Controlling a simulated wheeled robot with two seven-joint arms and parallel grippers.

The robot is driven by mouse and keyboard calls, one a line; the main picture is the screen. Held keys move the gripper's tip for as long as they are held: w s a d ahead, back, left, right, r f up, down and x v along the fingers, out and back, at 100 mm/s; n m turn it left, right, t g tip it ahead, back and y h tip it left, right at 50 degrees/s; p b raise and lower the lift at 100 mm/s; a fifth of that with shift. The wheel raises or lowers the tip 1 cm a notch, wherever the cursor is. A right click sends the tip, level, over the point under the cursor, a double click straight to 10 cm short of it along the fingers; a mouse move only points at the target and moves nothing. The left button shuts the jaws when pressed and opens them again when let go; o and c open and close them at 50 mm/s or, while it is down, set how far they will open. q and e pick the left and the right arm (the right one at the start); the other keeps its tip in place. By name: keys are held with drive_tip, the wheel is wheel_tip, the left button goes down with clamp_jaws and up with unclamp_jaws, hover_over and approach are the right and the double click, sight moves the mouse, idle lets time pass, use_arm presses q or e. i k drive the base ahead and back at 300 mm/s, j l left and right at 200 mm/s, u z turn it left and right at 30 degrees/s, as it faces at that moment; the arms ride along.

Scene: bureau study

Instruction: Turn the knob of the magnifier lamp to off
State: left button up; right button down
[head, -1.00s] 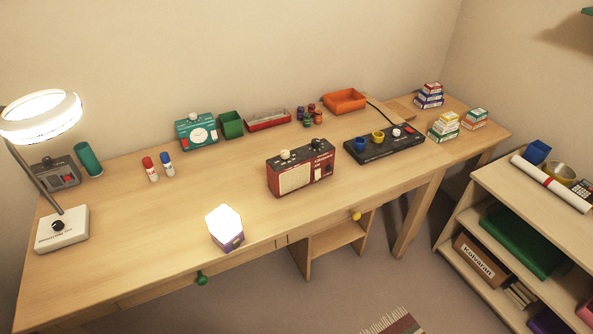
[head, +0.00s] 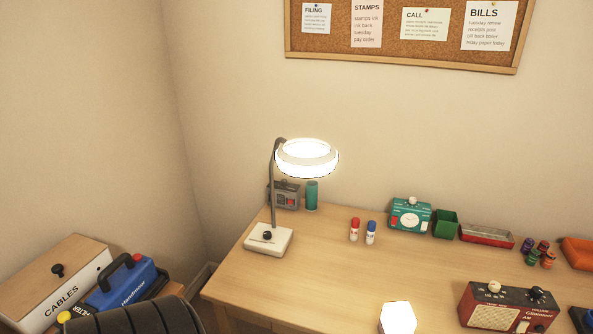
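The magnifier lamp stands at the left end of the desk. Its ring-shaped head (head: 307,160) glows bright white on a grey arm (head: 271,190). Its white base (head: 267,243) carries a small black knob (head: 267,235) on top. The knob's pointer and markings are too small to read. Neither of my grippers shows in the head view.
The desk (head: 320,265) has bare wood right of the lamp base. A grey device (head: 286,197) and a green cylinder (head: 312,195) stand behind it, two small bottles (head: 354,230) to its right. A cabinet with a blue case (head: 122,284) and a dark chair (head: 135,318) are at lower left.

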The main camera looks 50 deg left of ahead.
sight(267, 235)
drive_tip(key=u, duration=1.7)
